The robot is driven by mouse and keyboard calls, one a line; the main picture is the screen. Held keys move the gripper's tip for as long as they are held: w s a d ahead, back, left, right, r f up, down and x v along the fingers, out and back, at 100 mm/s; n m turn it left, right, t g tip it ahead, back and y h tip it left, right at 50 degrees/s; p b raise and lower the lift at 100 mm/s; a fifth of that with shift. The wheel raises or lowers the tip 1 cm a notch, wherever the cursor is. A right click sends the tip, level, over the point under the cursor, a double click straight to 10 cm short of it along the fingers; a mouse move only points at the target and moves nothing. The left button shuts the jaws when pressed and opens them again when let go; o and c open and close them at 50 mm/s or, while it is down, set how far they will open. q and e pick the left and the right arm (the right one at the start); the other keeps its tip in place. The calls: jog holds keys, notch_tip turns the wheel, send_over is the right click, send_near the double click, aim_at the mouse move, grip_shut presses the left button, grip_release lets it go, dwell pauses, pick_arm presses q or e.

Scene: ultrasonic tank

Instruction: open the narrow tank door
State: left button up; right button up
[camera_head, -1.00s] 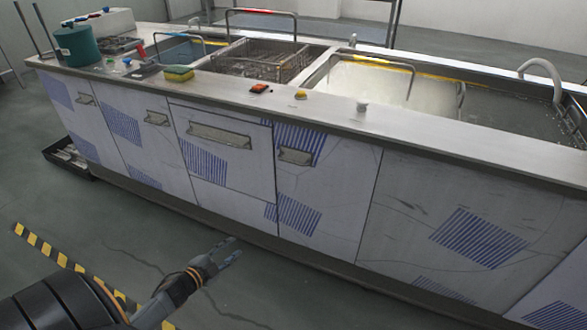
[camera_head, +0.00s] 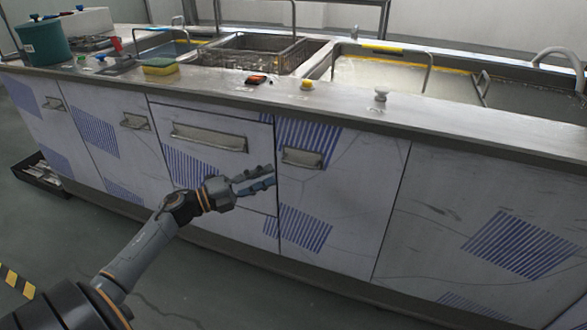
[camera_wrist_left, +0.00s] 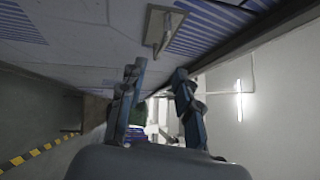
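A white door with blue striped patches (camera_head: 340,190) is in the middle of the tank front in the head view, with a metal handle (camera_head: 302,158) near its upper left corner. It appears shut. Which door counts as the narrow one is not certain. My left gripper (camera_head: 268,180) is in front of the cabinet, left of and slightly below this handle, apart from it. In the left wrist view, my left gripper (camera_wrist_left: 158,80) has its two fingers apart with nothing between them. A metal handle (camera_wrist_left: 164,30) shows above the fingers. My right gripper is not in view.
A wide panel with a long handle (camera_head: 210,138) is left of the gripper, with more doors further left. The counter (camera_head: 340,110) holds a yellow sponge (camera_head: 160,67) and a green pot (camera_head: 43,42). A black tray (camera_head: 38,172) lies on the floor at left.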

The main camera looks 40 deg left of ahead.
aim_at(293, 167)
pick_arm(q)
jog(key=x, duration=0.8)
jog(key=shift+w+b, duration=0.15)
jog(key=shift+b, duration=0.2)
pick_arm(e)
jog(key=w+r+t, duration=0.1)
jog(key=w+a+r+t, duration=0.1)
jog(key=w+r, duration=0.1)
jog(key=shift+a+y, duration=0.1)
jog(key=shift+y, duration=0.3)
pick_arm(q)
grip_shut()
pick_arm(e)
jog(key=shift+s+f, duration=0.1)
